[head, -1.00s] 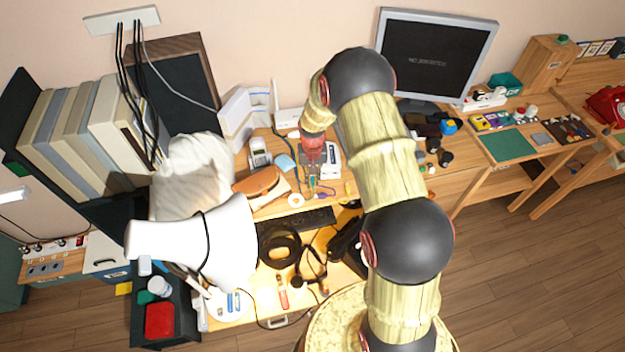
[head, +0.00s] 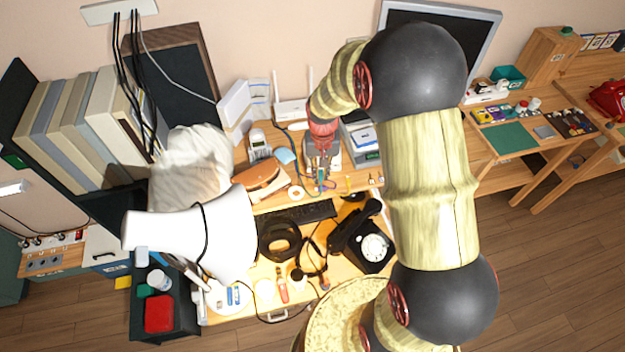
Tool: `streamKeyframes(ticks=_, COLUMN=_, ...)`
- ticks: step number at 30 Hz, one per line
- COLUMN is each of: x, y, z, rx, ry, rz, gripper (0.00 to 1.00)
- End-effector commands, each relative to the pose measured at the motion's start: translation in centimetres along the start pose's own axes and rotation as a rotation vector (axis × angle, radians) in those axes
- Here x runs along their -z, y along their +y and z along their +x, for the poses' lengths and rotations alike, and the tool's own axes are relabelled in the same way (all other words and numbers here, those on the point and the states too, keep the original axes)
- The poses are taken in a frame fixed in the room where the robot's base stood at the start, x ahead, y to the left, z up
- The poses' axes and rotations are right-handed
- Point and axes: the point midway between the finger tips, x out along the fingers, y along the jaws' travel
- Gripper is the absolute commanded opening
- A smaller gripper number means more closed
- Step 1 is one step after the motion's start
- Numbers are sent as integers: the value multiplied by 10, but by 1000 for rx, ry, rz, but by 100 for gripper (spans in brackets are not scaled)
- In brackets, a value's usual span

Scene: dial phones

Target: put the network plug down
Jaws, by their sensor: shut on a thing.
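My gripper (head: 322,174) points down over the back part of the desk, just behind the black keyboard (head: 300,214). It is shut on the network plug, which is too small and too covered by the fingers to make out clearly. A thin blue cable (head: 302,166) shows beside the fingers on the left. I cannot tell whether the plug touches the desk.
A white router (head: 293,112) stands behind my gripper. A brown case (head: 262,177) and a white tape roll (head: 296,193) lie to the left. A black dial phone (head: 372,247) and a black coil (head: 279,240) lie in front. A grey device (head: 366,142) stands right.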

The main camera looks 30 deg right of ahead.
Motion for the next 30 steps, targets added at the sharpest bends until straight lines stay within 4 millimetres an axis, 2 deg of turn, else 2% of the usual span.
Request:
streamKeyframes(ticks=1, x=-11, y=2, z=0, rx=0, ry=-1, rz=-1, gripper=0)
streamKeyframes(ticks=6, x=-38, y=7, z=8, rx=0, ry=-3, rz=-7, gripper=0)
streamKeyframes(ticks=10, x=-40, y=7, z=14, rx=0, ry=-1, rz=-10, gripper=0)
streamKeyframes(ticks=14, x=-20, y=3, z=25, rx=0, ry=-2, rz=-14, gripper=0)
streamKeyframes(ticks=23, x=44, y=-9, z=54, rx=0, ry=-2, rz=-14, gripper=0)
streamKeyframes(ticks=30, x=76, y=-15, z=94, rx=0, ry=-2, rz=-14, gripper=0)
